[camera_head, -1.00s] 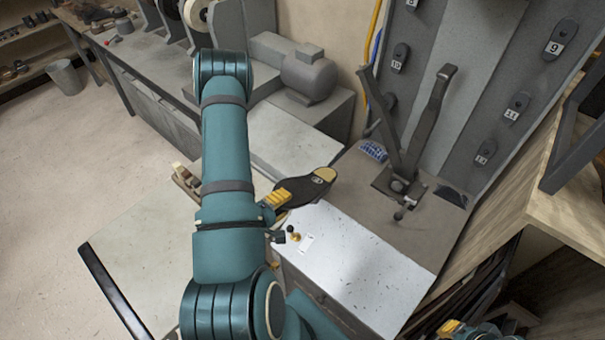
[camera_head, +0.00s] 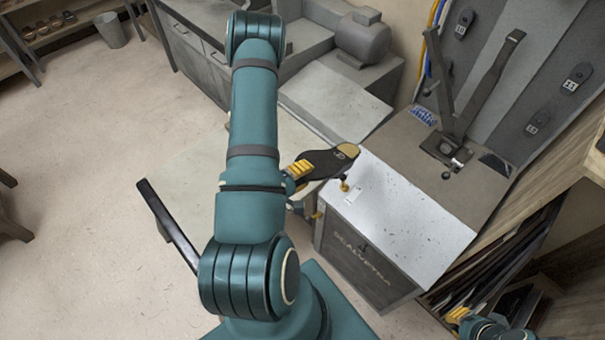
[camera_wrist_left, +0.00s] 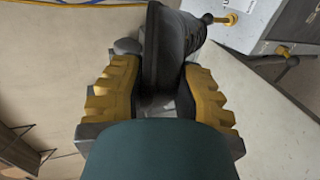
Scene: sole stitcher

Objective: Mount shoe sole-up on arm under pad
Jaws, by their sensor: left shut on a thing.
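A black shoe with a tan heel patch (camera_head: 330,163) is held sole-up by my left gripper (camera_head: 300,172), near the left edge of the white-topped cabinet. In the left wrist view the yellow fingers (camera_wrist_left: 158,95) are shut on both sides of the shoe (camera_wrist_left: 172,50). The dark metal press stand (camera_head: 447,140), with an upright post and a slanted lever, stands on the brown bench top to the right, apart from the shoe. The shoe's gripped end is partly hidden.
The white cabinet top (camera_head: 405,225) is mostly clear, with a small brass knob (camera_head: 345,186) at its left edge. A blue patterned item (camera_head: 424,115) lies near the stand. A grey motor (camera_head: 362,36) sits at the back. Wooden shelving edges the right side.

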